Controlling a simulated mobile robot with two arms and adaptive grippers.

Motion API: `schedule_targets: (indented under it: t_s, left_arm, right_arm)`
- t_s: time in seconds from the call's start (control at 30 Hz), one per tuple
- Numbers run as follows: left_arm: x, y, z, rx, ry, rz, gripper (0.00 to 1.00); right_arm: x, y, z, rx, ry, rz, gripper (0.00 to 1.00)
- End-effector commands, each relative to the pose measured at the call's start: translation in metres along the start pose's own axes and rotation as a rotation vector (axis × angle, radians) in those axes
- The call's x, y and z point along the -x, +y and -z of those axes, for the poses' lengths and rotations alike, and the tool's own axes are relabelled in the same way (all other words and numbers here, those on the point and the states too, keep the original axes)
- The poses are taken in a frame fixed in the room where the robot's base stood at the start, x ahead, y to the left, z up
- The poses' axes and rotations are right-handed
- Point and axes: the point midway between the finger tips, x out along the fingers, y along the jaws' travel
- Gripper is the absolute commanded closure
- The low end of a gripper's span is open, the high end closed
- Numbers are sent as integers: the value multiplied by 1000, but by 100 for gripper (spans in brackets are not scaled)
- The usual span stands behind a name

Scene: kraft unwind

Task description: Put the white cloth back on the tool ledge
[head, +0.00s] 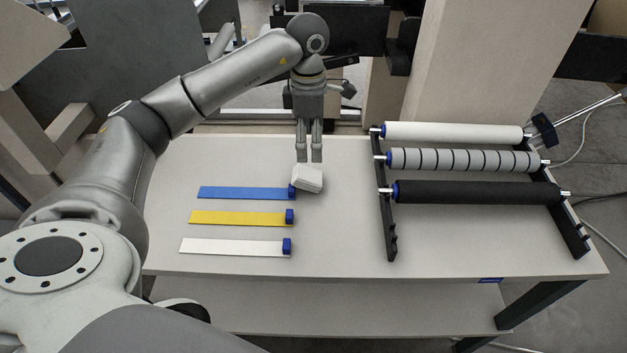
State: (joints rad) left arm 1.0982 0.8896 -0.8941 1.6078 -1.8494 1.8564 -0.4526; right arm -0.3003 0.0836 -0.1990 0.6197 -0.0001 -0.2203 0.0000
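The white cloth (308,179), a small folded stack, sits at a slant on or just above the pale tabletop, at the right end of the blue strip. It overlaps that strip's blue end block in the view. My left gripper (310,160) points down, with its fingertips at the cloth's far upper edge. Its two fingers look close together with a narrow gap. I cannot tell whether they touch or grip the cloth. My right gripper is not in view. I cannot tell which surface is the tool ledge.
Blue (240,193), yellow (235,217) and white (230,246) strips lie on the tabletop (340,240). A black rack (387,235) on the right holds white (450,132), banded (465,160) and black (475,192) rollers. A lower shelf (350,305) looks clear.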

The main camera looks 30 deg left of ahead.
Motion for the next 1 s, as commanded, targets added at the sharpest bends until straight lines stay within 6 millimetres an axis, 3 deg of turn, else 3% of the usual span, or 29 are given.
schedule_targets:
  t_s: [0.1,0.33,0.57,0.83,1.0]
  left_arm:
    - [-4,2,4,13,20,-7,23]
    - [-41,2,4,12,20,-4,23]
    - [-58,1,2,10,18,-5,23]
    - [-96,-2,-6,10,17,-4,23]
    - [-106,-2,-6,9,16,-8,23]
  right_arm:
    - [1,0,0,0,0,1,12]
    - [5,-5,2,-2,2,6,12]
    - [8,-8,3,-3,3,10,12]
    - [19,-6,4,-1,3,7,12]
    - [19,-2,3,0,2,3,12]
